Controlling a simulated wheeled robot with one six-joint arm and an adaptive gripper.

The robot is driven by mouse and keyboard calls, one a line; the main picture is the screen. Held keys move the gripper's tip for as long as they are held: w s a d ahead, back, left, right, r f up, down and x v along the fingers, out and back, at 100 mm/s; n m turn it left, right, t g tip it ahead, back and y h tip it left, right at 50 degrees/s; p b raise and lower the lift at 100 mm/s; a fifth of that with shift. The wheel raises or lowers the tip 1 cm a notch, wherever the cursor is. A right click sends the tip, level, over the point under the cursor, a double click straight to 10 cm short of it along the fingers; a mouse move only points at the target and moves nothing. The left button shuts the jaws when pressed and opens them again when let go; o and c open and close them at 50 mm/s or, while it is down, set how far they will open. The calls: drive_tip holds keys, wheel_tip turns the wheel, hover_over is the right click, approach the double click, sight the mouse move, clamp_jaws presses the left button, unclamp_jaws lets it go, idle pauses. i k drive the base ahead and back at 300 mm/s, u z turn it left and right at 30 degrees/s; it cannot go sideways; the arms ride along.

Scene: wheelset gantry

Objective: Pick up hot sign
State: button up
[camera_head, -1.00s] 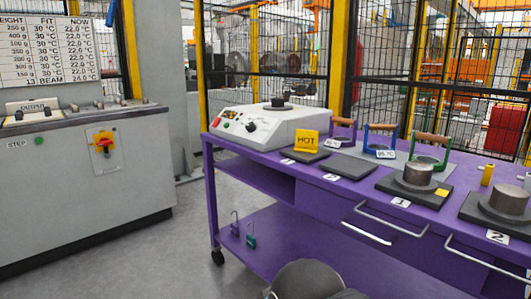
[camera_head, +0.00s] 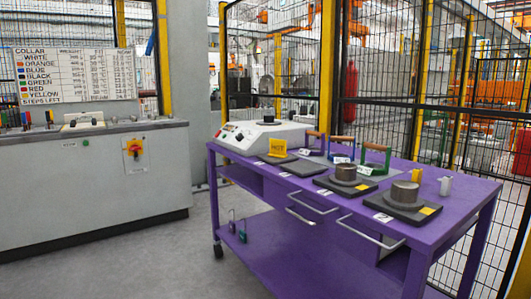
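The yellow HOT sign (camera_head: 278,147) stands upright on the left part of the purple cart (camera_head: 440,234). It is on or just behind a dark flat pad (camera_head: 277,158), in front of the white heater unit (camera_head: 262,137). Its lettering is small and blurred now. My gripper is not in view.
Two dark pads with metal collars (camera_head: 345,173) (camera_head: 404,192) sit on the cart's right half. Wooden-handled frames (camera_head: 343,148) stand at the back. Drawer handles (camera_head: 370,233) stick out in front. A grey cabinet (camera_head: 95,180) is left, with clear floor (camera_head: 130,255) between. Mesh fencing stands behind.

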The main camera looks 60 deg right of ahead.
sight(278, 147)
drive_tip(key=u, duration=0.05)
drive_tip(key=i, duration=1.6)
drive_tip(key=z, duration=0.9)
drive_tip(key=i, duration=1.25)
drive_tip(key=z, duration=1.15)
